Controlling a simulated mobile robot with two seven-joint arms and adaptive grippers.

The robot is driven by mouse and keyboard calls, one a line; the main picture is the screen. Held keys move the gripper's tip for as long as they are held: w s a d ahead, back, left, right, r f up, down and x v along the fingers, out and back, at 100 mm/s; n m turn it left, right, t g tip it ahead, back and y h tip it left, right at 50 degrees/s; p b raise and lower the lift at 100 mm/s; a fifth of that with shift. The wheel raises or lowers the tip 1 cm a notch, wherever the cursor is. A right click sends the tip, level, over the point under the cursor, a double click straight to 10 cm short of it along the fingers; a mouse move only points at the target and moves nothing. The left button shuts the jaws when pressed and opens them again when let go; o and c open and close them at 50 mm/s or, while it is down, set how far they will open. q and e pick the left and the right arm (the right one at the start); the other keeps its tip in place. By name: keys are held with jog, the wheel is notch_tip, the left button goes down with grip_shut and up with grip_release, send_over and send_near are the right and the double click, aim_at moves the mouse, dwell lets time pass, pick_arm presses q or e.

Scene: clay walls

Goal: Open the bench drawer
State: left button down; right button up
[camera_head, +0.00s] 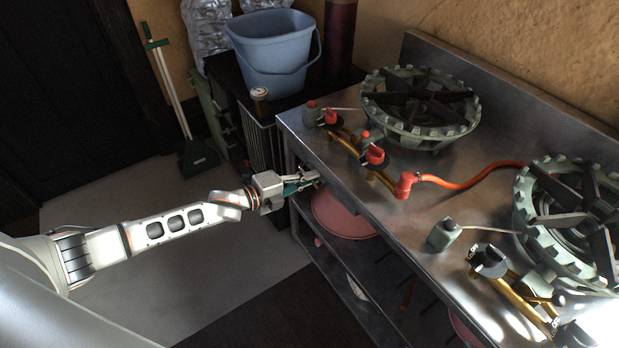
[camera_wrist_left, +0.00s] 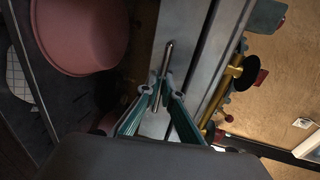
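The steel bench (camera_head: 335,165) stands at the right, with its front edge running from upper left to lower right. In the left wrist view a plain metal panel (camera_wrist_left: 189,32), seemingly the drawer front, carries a slim bar handle (camera_wrist_left: 167,58). My left gripper (camera_head: 312,178) is at the bench front near its far left end, just under the top. In the wrist view its green-padded fingers (camera_wrist_left: 162,92) stand apart, with the near end of the bar between or just beyond their tips. I cannot tell whether they touch it.
Pink tubs (camera_head: 343,213) sit on the shelf under the bench. Burners (camera_head: 420,105) and a red hose (camera_head: 470,176) are on top. A blue bucket (camera_head: 272,55) stands on a dark cabinet beside the bench. Grey floor (camera_head: 240,270) before the bench is clear.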

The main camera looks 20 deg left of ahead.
pick_arm(q)
jog(key=f+p+v, duration=0.2)
jog(key=v, duration=1)
jog(key=s+f+p+v, duration=0.1)
jog(key=f+p+v, duration=0.2)
jog(key=v, duration=1)
jog(key=shift+s+a+f, duration=0.15)
jog(key=shift+a+f, duration=0.05)
jog(key=shift+a, duration=0.3)
pick_arm(e)
jog(key=shift+a+r, duration=0.3)
jog(key=shift+r, duration=0.65)
jog(key=shift+a+r, duration=0.3)
jog(key=shift+r, duration=0.6)
pick_arm(q)
jog(key=c, duration=2.5)
grip_release()
